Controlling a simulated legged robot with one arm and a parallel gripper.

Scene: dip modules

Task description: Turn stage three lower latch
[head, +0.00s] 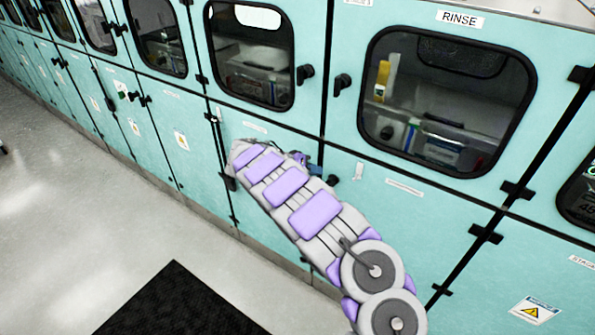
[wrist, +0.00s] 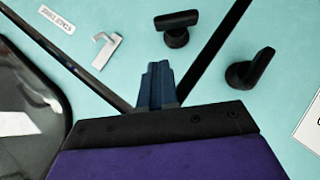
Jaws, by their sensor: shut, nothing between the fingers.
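In the wrist view, two black turn latches stand on the teal panels, one on each side of a black seam. One latch (wrist: 177,28) is just beyond my fingertips, up and to the right of them. The other latch (wrist: 248,69) is further right, across the seam. I cannot tell from a label which is the stage three lower latch. My gripper (wrist: 158,68) is shut and empty, its blue-grey fingers apart from both latches in the picture. In the head view my arm hides most of this area, and a small black latch (head: 332,180) shows beside it.
A dark window (wrist: 25,105) lies at left. In the head view, the RINSE window (head: 447,98) is above right; clear floor with a black mat (head: 180,305) is below.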

